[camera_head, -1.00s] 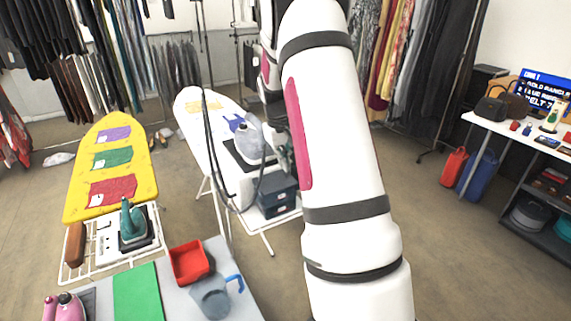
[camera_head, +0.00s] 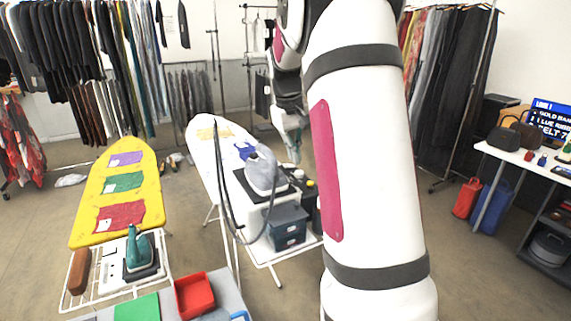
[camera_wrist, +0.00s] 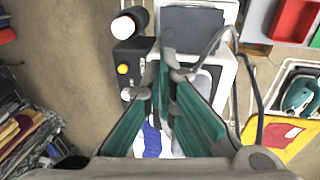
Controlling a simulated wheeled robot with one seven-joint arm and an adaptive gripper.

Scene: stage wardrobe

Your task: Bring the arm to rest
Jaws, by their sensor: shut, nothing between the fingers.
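My arm (camera_head: 368,170) rises large through the middle of the head view, white with dark bands and a magenta panel. It bends at the top, and its far end hangs down behind. My gripper (camera_head: 294,152) points down there, beside the white ironing board, partly hidden by my arm. In the wrist view my gripper (camera_wrist: 168,72) has its teal fingers drawn together with nothing between them. It is above the ironing station; the exact gap to the iron below is hard to tell.
Below my gripper are the white ironing board (camera_head: 203,133), a grey iron (camera_head: 263,172) with a looping cable and a dark box (camera_head: 287,229). The yellow board (camera_head: 93,226), teal iron (camera_head: 137,248) and red tray (camera_head: 194,295) are left. A shelf table (camera_head: 497,153) stands right.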

